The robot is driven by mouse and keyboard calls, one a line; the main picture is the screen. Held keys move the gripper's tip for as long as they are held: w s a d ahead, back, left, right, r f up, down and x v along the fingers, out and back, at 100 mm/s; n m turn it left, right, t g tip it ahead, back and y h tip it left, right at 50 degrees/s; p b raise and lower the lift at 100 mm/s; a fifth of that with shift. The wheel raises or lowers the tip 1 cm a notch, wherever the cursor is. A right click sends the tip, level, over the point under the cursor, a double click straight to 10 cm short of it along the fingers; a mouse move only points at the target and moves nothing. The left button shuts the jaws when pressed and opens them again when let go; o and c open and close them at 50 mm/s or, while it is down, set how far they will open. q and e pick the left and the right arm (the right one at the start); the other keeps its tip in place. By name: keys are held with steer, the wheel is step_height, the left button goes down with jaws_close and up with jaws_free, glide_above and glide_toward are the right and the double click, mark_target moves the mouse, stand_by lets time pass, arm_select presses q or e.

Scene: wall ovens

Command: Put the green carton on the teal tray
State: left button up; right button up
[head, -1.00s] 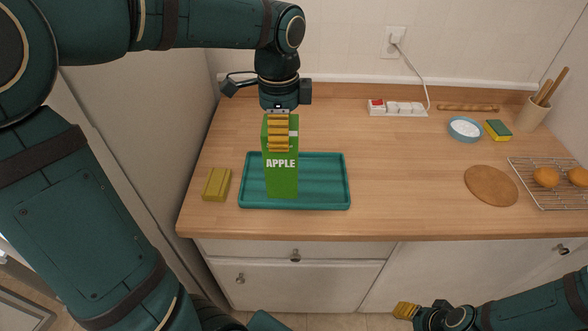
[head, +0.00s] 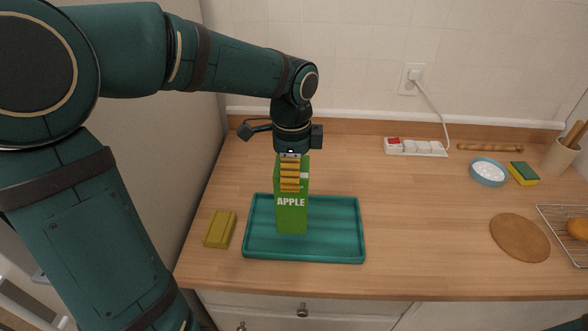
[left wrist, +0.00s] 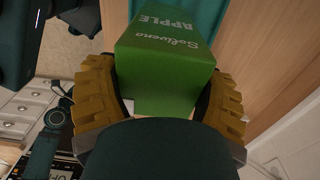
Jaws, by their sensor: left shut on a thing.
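The green carton (head: 292,218), marked APPLE, is upright. My left gripper (head: 290,175) is shut on its upper part from above. In the left wrist view the carton (left wrist: 165,70) sits between the two yellow fingers (left wrist: 165,105). The teal tray (head: 342,253) lies on the counter, and the carton's base shows over the middle of it. I cannot tell whether the base touches the tray floor. A strip of the tray also shows in the left wrist view (left wrist: 205,15). My right gripper is out of view.
A yellow block (head: 220,229) lies just left of the tray. A power strip (head: 416,148), bowl (head: 488,172), sponge (head: 523,173), round brown board (head: 519,237) and wire rack (head: 560,225) lie to the right. The counter between tray and board is clear.

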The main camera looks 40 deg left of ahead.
arm_select(q)
steer(key=shift+w+f+b, duration=0.1)
steer(key=shift+f+b, duration=0.4)
steer(key=shift+f, duration=2.3)
steer(key=o, duration=1.2)
steer(key=shift+o, duration=0.2)
step_height(320, 180, up, 12)
steer(key=shift+p, duration=1.15)
